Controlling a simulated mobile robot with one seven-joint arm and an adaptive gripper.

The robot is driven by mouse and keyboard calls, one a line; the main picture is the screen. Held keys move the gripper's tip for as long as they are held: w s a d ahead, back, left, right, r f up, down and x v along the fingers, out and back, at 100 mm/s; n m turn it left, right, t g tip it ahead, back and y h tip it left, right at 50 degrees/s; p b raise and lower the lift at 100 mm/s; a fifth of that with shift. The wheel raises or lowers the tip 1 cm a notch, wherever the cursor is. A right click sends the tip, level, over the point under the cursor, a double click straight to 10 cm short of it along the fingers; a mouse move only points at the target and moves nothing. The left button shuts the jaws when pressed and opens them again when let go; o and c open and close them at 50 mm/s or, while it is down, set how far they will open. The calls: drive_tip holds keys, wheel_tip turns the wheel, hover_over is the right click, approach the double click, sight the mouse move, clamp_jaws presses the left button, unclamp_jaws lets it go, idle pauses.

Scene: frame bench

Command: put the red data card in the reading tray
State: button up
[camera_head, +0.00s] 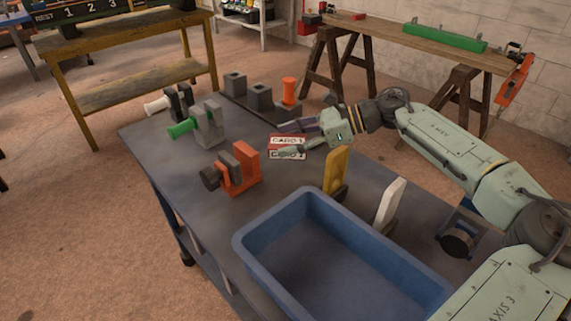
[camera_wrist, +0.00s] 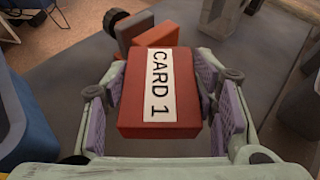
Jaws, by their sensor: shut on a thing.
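The red data card (camera_head: 272,146) is a thick red block with white "CARD 1" labels. It also shows in the wrist view (camera_wrist: 138,85), between my purple finger pads. My gripper (camera_head: 284,140) is shut on it, with one finger on either side; in the wrist view my gripper (camera_wrist: 162,108) frames the card. Whether the card touches the bench under it, I cannot tell. A large, empty blue tray (camera_head: 262,223), the only tray in view, stands at the near end of the bench. Its edge shows at the left of the wrist view (camera_wrist: 12,110). The card is outside it.
On the grey bench (camera_head: 205,215) stand an orange clamp-like fixture (camera_head: 248,172), a grey one with a green handle (camera_head: 207,127), and several grey blocks at the back.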

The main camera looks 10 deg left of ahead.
sight(290, 175)
wheel_tip(290, 175, down, 7)
drive_tip(key=shift+r+p, duration=0.15)
drive_tip(key=shift+p, duration=0.9)
drive_tip(key=shift+f, duration=0.35)
drive_tip(key=shift+f, duration=0.15)
drive_tip(key=o, duration=1.2)
